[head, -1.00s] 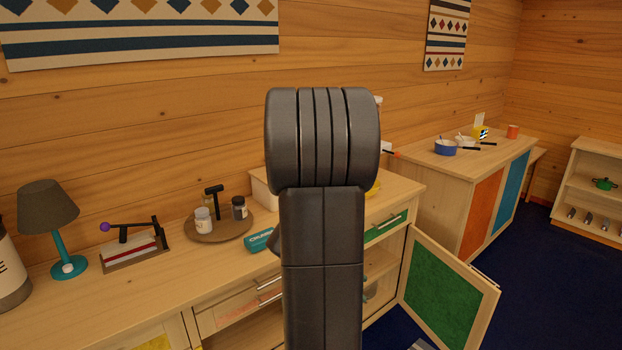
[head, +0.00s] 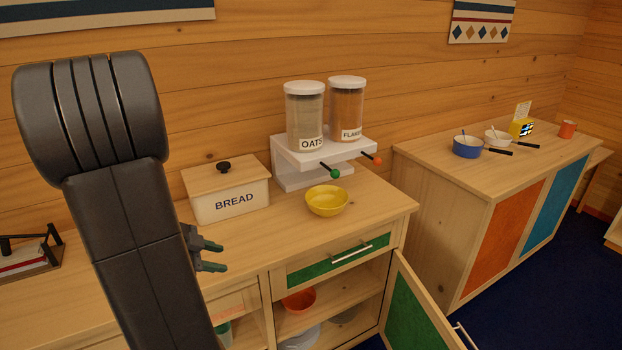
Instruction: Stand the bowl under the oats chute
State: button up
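The yellow bowl (head: 327,201) stands upright and looks empty on the counter, just in front of the white dispenser stand (head: 293,179). The oats jar (head: 305,118), labelled OATS, is on the left of the stand, with a green-knobbed lever (head: 334,173) sticking out below it, above the bowl in the picture. The chute opening itself is hidden. I cannot tell whether the bowl's rim is partly below the chute. My gripper (head: 224,257) is left of the bowl, near the counter's front edge; its two fingers are apart with nothing between them.
The flakes jar (head: 347,110) with an orange-knobbed lever is beside the oats. A bread box (head: 228,195) stands left of the stand. Below, a green cabinet door (head: 423,308) hangs open, showing an orange bowl (head: 299,300). Counter right of the yellow bowl is clear.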

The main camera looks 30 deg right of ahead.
aim_at(324, 200)
jog(key=i+l, duration=0.1)
jog(key=l, duration=0.3)
jog(key=i+l, duration=0.1)
jog(key=l, duration=0.3)
jog(key=i+l, duration=0.1)
jog(key=l, duration=0.3)
jog(key=i+l, duration=0.1)
jog(key=l, duration=0.3)
jog(key=u, duration=0.05)
